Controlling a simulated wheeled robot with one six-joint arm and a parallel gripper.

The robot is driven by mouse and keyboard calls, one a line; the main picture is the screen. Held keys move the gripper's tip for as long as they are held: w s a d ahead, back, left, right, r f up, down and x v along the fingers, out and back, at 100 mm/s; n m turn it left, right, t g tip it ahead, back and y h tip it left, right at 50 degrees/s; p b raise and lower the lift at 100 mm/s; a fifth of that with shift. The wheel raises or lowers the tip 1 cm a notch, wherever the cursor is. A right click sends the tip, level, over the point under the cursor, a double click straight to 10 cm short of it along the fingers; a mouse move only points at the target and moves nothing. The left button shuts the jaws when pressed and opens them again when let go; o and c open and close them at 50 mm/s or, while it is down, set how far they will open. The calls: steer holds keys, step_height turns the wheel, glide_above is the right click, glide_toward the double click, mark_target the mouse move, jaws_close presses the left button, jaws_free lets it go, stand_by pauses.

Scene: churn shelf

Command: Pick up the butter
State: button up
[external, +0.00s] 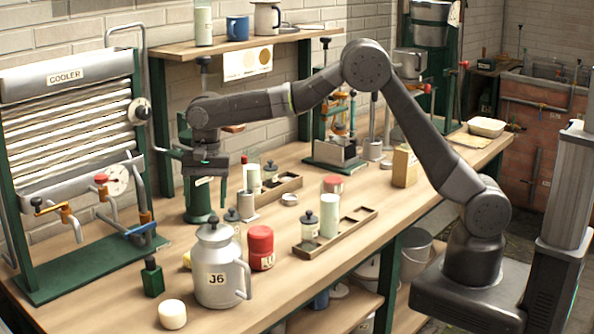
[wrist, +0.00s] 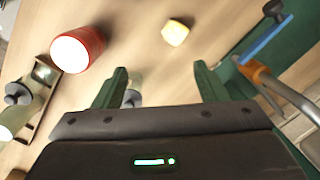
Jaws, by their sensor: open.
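The butter appears to be a small pale yellow block (wrist: 177,32), lying on the wooden bench in the upper middle of the wrist view, beyond my fingertips. In the external view only a sliver of yellow (external: 187,260) shows behind the left side of the grey can marked J6 (external: 212,272); the rest is hidden. My gripper (external: 205,188) hangs above the bench behind the can, apart from the block. It also shows in the wrist view (wrist: 160,82), with its two green fingers spread and no butter between them.
A red jar (external: 260,247) stands right of the can and near the block in the wrist view (wrist: 78,48). A glass jar (wrist: 132,97) shows between my fingers, beyond them. The cooler (external: 68,130) stands left. A green bottle (external: 152,277) and white pot (external: 172,314) stand in front.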

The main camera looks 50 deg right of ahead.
steer(key=a+f+m, duration=0.1)
steer(key=f+m, duration=0.1)
steer(key=f, duration=0.1)
steer(key=w+a+f+m+p, duration=0.1)
steer(key=f+m, duration=0.2)
steer(key=w+a+f+m, duration=0.1)
steer(key=f+m, duration=0.2)
steer(key=f, duration=0.1)
steer(key=shift+w+f, duration=0.1)
steer(key=shift+w, duration=0.1)
steer(key=shift+s+a+f+p, duration=0.1)
steer(key=shift+a+f+p, duration=0.2)
steer(key=shift+f, duration=0.55)
steer(key=shift+s+a+f+p, duration=0.1)
steer(key=shift+f+p, duration=0.25)
steer(key=shift+f, duration=0.5)
steer(key=shift+s+a+f+p, duration=0.15)
steer(key=shift+f+p, duration=0.2)
steer(key=shift+f, duration=0.5)
steer(key=c, duration=1.1)
steer(key=shift+o, duration=0.2)
